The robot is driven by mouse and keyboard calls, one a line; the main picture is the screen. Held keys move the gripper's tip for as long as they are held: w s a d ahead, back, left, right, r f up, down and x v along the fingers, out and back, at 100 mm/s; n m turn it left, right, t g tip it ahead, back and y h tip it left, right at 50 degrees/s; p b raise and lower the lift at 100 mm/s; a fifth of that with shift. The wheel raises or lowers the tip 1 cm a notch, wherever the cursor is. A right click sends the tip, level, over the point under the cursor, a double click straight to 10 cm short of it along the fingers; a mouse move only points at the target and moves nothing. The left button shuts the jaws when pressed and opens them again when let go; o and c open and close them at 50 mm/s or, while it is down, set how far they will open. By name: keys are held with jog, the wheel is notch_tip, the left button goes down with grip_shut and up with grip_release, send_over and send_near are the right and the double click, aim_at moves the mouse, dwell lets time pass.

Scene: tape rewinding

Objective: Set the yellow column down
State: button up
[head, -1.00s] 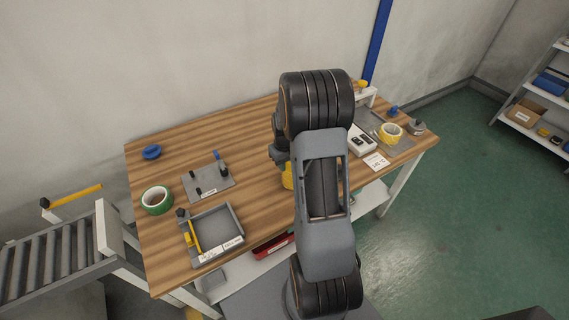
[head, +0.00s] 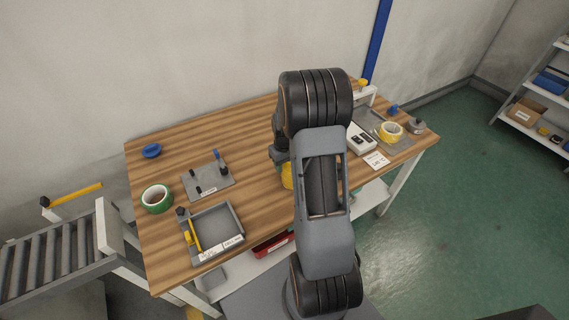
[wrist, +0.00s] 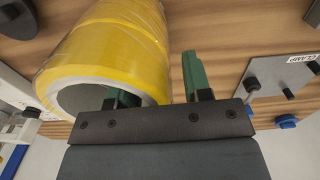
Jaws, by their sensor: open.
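The yellow column (wrist: 120,45), yellow tape rolls with a pale grey core, fills the upper left of the wrist view. It looks upright on the wooden table. In the head view only a yellow sliver (head: 287,176) shows beside my arm. My gripper (wrist: 155,78) is open, with green fingers. One finger is at the core's opening, partly hidden by the column's rim. The other is just outside the wall, with a narrow gap. The column's contact with the table is hidden.
The wooden table (head: 255,135) holds a grey tray (head: 222,232), a clamp plate (head: 208,184), a green tape roll (head: 156,199) and a blue ring (head: 151,151) at left. The table's back middle is clear.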

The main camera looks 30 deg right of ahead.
notch_tip(320, 180, up, 12)
jog(key=shift+f+b, duration=0.2)
jog(key=shift+b, duration=0.3)
jog(key=s+a+r+t, duration=0.2)
jog(key=s+a+r, duration=0.1)
jog(key=s+a, duration=0.4)
jog(key=s+a+r+t, duration=0.2)
jog(key=s+a+r, duration=0.2)
jog(key=s+a, duration=0.3)
jog(key=a, duration=0.3)
jog(key=shift+r+n, duration=0.15)
jog(key=shift+n, duration=0.15)
